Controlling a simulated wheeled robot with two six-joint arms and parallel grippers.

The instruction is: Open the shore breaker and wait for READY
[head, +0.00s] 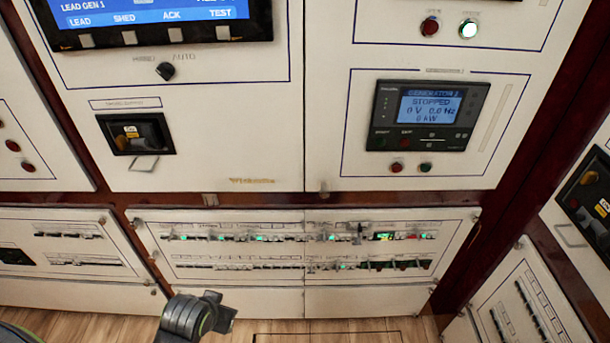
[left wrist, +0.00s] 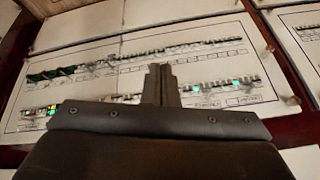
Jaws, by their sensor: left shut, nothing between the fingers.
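A black breaker unit (head: 137,133) with a yellow label and a dark handle is set in the white panel at left, under a label plate too blurred to read surely; I cannot confirm it is the shore breaker. The left gripper (left wrist: 160,82) is shut and empty in the left wrist view, in front of the breaker rows (left wrist: 130,70); I cannot tell if it touches them. In the head view, a dark part of my arm (head: 190,315) shows at the bottom, below the breaker rows (head: 300,238) and well below the black unit. The right gripper is not in view.
A generator display (head: 430,108) reads STOPPED, 0 V, 0.0 Hz, 0 kW. A blue screen (head: 150,15) is at upper left, with a black knob (head: 166,71) below. Another black breaker unit (head: 590,195) is on the right side panel. Wooden floor (head: 300,328) lies below.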

